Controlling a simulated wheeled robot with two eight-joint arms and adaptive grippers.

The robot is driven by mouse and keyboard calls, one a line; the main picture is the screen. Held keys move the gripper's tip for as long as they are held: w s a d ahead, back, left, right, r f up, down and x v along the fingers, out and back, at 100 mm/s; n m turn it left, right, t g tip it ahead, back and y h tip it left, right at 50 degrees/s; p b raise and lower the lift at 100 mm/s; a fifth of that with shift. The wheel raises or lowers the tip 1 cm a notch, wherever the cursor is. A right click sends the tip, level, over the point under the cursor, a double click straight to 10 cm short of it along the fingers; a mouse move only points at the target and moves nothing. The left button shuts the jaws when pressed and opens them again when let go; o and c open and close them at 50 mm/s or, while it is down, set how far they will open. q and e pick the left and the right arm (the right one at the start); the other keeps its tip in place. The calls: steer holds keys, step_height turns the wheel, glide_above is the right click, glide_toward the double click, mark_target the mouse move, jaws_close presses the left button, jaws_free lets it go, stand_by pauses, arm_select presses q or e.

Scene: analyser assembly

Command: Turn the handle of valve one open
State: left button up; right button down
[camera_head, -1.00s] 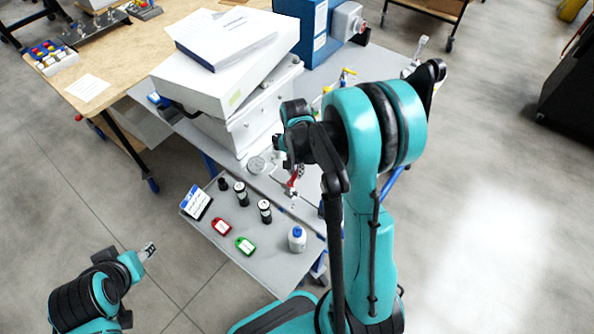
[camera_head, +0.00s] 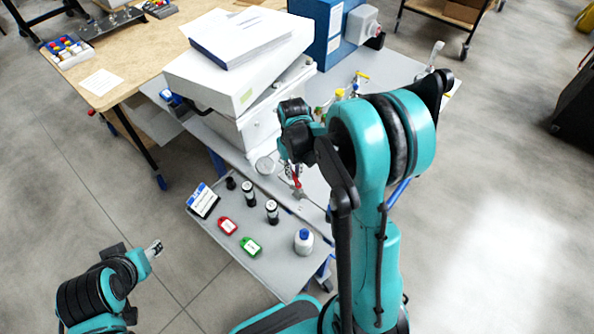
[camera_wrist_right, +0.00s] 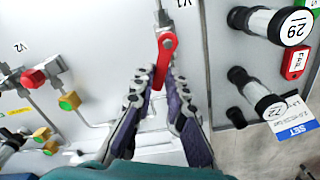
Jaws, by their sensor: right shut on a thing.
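Valve one's red lever handle (camera_wrist_right: 165,48) shows in the right wrist view below the partly cut-off V1 label (camera_wrist_right: 176,5), on a metal pipe against a pale panel. It points down the picture, tilted slightly left. My right gripper (camera_wrist_right: 166,82) has its ribbed fingers shut around the handle's lower part; the pivot end stays visible. In the head view the red handle (camera_head: 298,188) shows just below the right gripper (camera_head: 292,172). My left gripper (camera_head: 154,249) is at lower left, away from the bench; its jaw opening is too small to judge.
Black cylinders (camera_wrist_right: 265,100) stand right. A white analyser (camera_head: 215,82) stands behind.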

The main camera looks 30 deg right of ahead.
steer(key=n, duration=0.1)
steer(key=a+n, duration=0.1)
steer(key=n, duration=0.3)
steer(key=shift+s+a, duration=0.15)
steer(key=shift+a, duration=0.25)
steer(key=shift+n, duration=0.3)
steer(key=c, duration=1.5)
jaws_free()
steer(key=shift+c, duration=0.2)
step_height(320, 180, up, 12)
